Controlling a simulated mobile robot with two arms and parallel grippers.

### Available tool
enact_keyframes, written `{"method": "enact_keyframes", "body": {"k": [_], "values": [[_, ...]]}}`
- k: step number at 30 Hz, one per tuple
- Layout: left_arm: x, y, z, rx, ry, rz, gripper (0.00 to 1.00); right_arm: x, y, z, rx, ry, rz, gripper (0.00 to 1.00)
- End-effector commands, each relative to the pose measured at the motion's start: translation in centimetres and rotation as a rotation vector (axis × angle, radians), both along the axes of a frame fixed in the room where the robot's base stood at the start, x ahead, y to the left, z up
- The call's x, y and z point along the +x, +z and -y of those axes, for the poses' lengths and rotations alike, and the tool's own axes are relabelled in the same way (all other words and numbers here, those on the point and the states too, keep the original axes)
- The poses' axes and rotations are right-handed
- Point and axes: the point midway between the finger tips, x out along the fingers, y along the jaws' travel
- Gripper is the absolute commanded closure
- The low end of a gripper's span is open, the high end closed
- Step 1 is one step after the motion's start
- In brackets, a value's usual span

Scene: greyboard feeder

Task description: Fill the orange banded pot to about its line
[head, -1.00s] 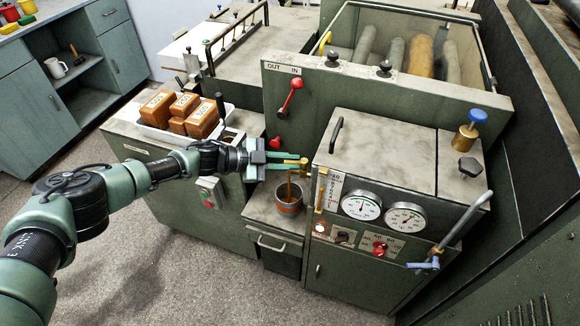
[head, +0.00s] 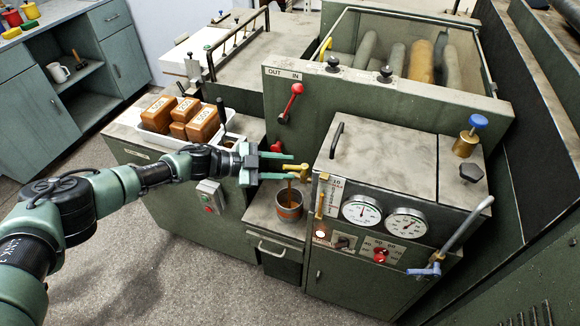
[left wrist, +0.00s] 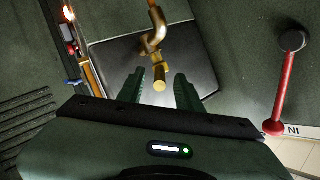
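The orange banded pot (head: 289,210) stands upright on a small shelf below the brass tap (head: 297,171). A brown stream (head: 291,187) runs from the tap toward the pot's mouth. Brown liquid shows inside, but I cannot read its level against a line. My left gripper (head: 288,169) is at the tap with its fingers apart. In the left wrist view, the brass tap (left wrist: 159,85) shows between the two green fingertips (left wrist: 160,90), with gaps on both sides. The pot is not visible in that view. My right gripper is not in view.
The gauge cabinet (head: 385,175) stands just right of the tap, with a blue-handled lever (head: 435,268). A white tray (head: 158,135) of brown blocks lies to the left. A red lever (head: 291,103) rises behind the gripper. Bare floor (head: 215,275) lies in front.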

Motion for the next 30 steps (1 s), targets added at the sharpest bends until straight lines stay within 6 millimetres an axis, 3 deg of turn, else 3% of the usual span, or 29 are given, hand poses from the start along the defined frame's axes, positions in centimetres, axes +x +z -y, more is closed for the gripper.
{"method": "enact_keyframes", "body": {"k": [4, 10, 30], "values": [[-0.7, 0.9, -2.7, 0.001, 0.004, 0.0, 0.65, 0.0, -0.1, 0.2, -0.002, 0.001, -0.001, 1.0], [-1.3, 1.7, -4.8, -0.001, 0.002, 0.001, 0.65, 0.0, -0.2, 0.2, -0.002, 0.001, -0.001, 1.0], [-1.5, 1.9, -5.2, 0.0, 0.001, 0.0, 0.65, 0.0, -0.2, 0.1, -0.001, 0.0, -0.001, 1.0]]}}
